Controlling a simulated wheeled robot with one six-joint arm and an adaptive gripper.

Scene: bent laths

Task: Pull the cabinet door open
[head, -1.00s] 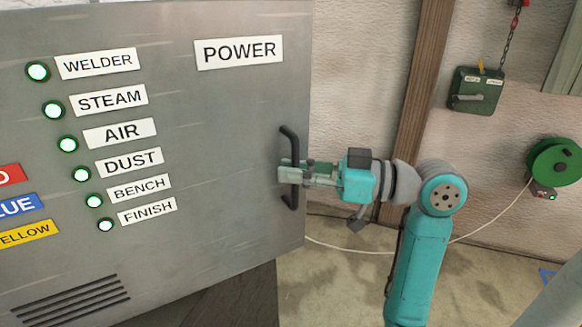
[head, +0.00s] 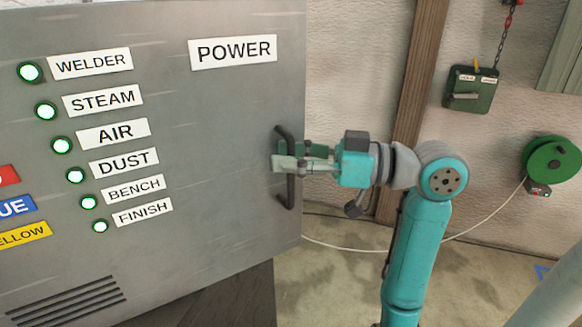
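The grey metal cabinet door (head: 220,110) fills the left half of the head view, with its right edge standing free against the wall behind. I cannot see the cabinet body or tell how far the door stands open. A dark, upright bar handle (head: 289,190) sits near that right edge. My gripper (head: 283,156) is at the handle's middle, coming from the right. Its fingers are spread, a pale one in front of the handle and a dark green one behind and above it. The handle runs between them. Finger contact with it is not clear.
Labels and several lit green lamps are on the door, with a vent (head: 65,300) low down. A wooden post (head: 418,70), a green switch box (head: 470,90) and a green cable reel (head: 550,158) stand along the wall. A white cable (head: 350,248) trails below my arm.

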